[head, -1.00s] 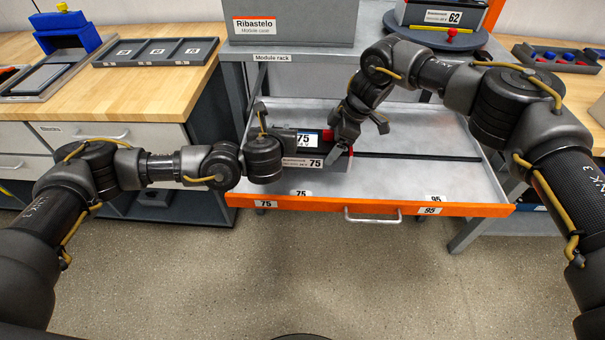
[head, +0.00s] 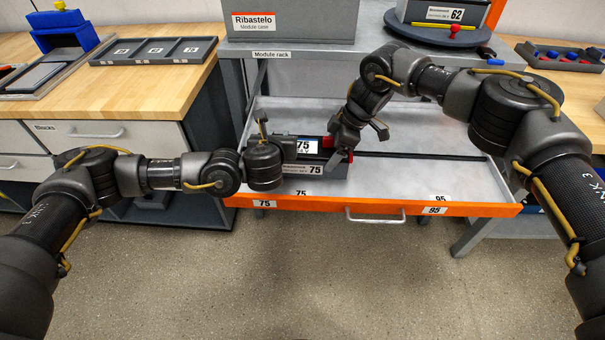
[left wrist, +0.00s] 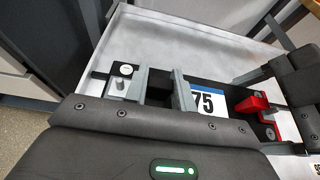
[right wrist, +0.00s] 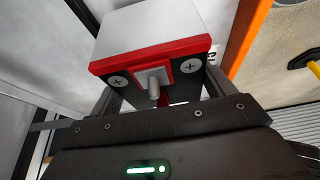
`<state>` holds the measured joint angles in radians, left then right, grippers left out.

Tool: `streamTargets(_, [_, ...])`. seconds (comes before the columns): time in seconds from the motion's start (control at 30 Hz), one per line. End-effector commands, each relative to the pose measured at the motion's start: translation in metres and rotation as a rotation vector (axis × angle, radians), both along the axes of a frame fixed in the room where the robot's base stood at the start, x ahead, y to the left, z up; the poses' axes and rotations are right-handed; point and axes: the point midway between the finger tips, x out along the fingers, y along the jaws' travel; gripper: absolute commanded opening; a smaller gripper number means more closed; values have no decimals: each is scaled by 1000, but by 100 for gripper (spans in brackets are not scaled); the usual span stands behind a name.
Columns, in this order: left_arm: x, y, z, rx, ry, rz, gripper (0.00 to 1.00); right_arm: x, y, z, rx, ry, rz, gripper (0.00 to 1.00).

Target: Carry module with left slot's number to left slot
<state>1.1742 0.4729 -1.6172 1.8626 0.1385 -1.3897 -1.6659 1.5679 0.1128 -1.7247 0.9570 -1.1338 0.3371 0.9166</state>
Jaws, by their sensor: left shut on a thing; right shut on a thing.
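The module (head: 322,170) is dark with red at its right end and reads 75 on its top label and front. It is over the left part of the orange-fronted drawer (head: 398,176), behind the tag 75 (head: 264,204). Whether it touches the drawer floor I cannot tell. My left gripper (head: 286,149) is shut on its left part. The left wrist view shows these fingers (left wrist: 163,90) beside the module's 75 label (left wrist: 208,101). My right gripper (head: 347,146) is shut on its right end. In the right wrist view the fingers (right wrist: 160,95) flank its red-edged end (right wrist: 150,52).
The drawer's right slot, tagged 95 (head: 434,210), looks empty. A grey Ribastelo case (head: 290,22) stands on the rack above. A module marked 62 (head: 440,13) sits on a round dark stand (head: 420,34). Wooden benches (head: 145,95) flank the rack.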

Motion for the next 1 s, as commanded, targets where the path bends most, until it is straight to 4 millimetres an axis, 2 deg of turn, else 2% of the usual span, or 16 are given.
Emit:
streamTargets(0.03, [-1,-5,-4,-8,-3,-11,0,-2,8,-3,14,-2,14,11])
streamTargets(0.23, [-1,-5,-17,-8,-3,-11,0,-2,8,-16,14,-2,14,11])
streamTargets(0.27, [-1,-5,-16,-6,-1,-11,28,-2,7,-14,12,0,14,84])
streamTargets(0.37, [-1,-4,-15,-5,0,-9,41,-2,6,-14,9,0,11,97])
streamTargets(0.4, [-1,-3,-15,-4,0,-8,46,-2,5,-14,8,0,10,100])
streamTargets(0.43, [-1,-3,-15,-4,0,-7,47,-1,4,-14,7,0,9,100])
streamTargets(0.63, [-2,-2,-14,-2,0,-5,47,-1,2,-15,4,0,4,100])
streamTargets(0.73, [-9,-2,-11,-2,0,-6,47,-1,2,-15,3,0,3,100])
streamTargets(0.87, [-29,-2,-2,-2,-1,-8,47,0,1,-15,2,0,2,100])
streamTargets(1.0, [-58,-2,8,-4,1,-9,47,0,1,-15,1,1,1,100])
